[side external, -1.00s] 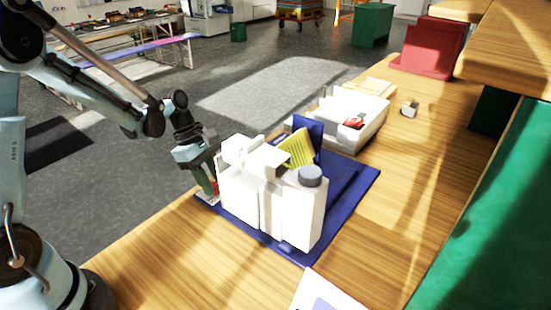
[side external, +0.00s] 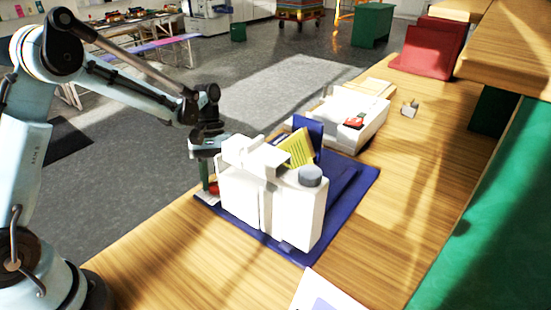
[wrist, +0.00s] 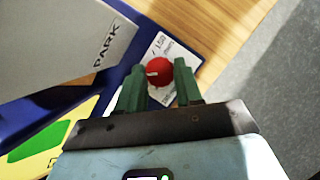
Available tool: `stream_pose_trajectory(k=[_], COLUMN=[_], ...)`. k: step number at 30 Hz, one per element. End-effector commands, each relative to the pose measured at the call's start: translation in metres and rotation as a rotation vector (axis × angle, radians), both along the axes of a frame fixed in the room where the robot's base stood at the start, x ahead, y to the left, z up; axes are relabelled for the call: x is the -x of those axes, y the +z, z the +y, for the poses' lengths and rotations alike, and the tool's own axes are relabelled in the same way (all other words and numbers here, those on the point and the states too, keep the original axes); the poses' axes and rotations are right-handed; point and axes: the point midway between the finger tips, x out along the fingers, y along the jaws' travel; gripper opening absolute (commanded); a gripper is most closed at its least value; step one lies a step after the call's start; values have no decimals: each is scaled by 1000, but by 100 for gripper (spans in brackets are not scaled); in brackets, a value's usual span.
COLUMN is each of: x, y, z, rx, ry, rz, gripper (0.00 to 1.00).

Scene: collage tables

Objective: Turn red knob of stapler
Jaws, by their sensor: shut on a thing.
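The stapler is a white boxy machine (side external: 290,210) with a grey round cap, standing on a dark blue base (side external: 352,187). Its red knob (wrist: 159,69) sits over a white printed plate (wrist: 160,48) at the base's corner. The knob also shows in the side view (side external: 214,187), low beside the machine's left end. My gripper (wrist: 159,76) points down with its green fingers on both sides of the knob, shut on it. In the side view my gripper (side external: 208,186) stands nearly upright beside the white body. The finger contact is partly hidden there.
A yellow piece (side external: 298,147) and a blue upright panel stand behind the machine. A white tray (side external: 362,128) with small coloured items and a small metal holder (side external: 409,109) are farther back.

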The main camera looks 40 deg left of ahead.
Motion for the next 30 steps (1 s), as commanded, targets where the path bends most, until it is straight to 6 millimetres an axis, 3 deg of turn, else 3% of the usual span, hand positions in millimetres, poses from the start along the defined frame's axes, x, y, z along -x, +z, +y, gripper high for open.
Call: stream_pose_trajectory(k=[15,30], x=[-2,-2], y=[0,-1], z=[-3,-4], rx=[-2,-2], ry=[-436,-596], rz=[1,-1], gripper=[5,5])
